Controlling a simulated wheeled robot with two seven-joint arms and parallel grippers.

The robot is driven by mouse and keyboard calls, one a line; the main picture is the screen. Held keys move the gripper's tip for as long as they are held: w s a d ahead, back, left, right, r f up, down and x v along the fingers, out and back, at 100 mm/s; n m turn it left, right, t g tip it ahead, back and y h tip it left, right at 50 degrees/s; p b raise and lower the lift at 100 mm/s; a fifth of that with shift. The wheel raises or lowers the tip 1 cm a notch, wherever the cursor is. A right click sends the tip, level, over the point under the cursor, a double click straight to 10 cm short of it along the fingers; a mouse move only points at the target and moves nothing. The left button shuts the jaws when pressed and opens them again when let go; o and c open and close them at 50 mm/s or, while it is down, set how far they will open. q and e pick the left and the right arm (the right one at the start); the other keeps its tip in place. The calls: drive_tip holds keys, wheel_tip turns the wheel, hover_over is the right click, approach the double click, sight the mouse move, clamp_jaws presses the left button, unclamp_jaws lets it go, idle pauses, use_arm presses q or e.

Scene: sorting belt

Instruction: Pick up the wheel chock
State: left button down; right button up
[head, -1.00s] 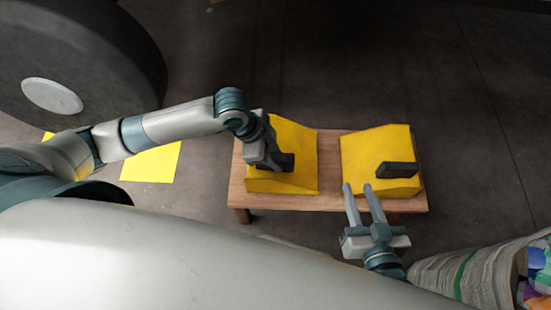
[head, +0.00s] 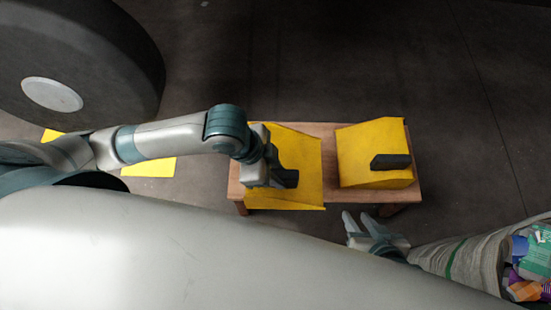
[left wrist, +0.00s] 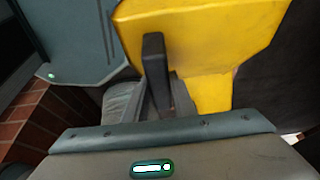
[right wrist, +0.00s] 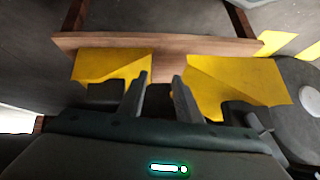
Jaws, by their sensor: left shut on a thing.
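Two yellow wheel chocks with black handles show in the head view. My left gripper (head: 272,172) is shut on the black handle (head: 288,178) of the left wheel chock (head: 298,150). This chock seems raised above the table, its near edge reaching past the table's front edge. It also shows in the left wrist view (left wrist: 205,35), with its handle (left wrist: 155,72) upright in the picture. The other wheel chock (head: 365,145) rests on the right side of the table. My right gripper (head: 360,220) is open and empty in front of the table, its fingers apart in the right wrist view (right wrist: 156,85).
The wooden table (head: 330,135) is low and bears the right chock. A large wheel (head: 80,60) stands at the upper left, with yellow floor patches (head: 150,168) near it. A bag with colourful contents (head: 470,265) is at the lower right. Dark floor beyond the table is clear.

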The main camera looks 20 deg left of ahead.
use_arm(q)
drive_tip(key=shift+s+d+r, duration=0.2)
drive_tip(key=shift+s+r, duration=0.15)
drive_tip(key=shift+s, duration=0.1)
drive_tip(key=shift+s+d+r, duration=0.2)
drive_tip(key=shift+s+r, duration=0.15)
drive_tip(key=shift+s, duration=0.1)
use_arm(e)
drive_tip(key=shift+s+d+f, duration=0.1)
drive_tip(key=shift+s+d, duration=0.05)
drive_tip(key=shift+d, duration=0.2)
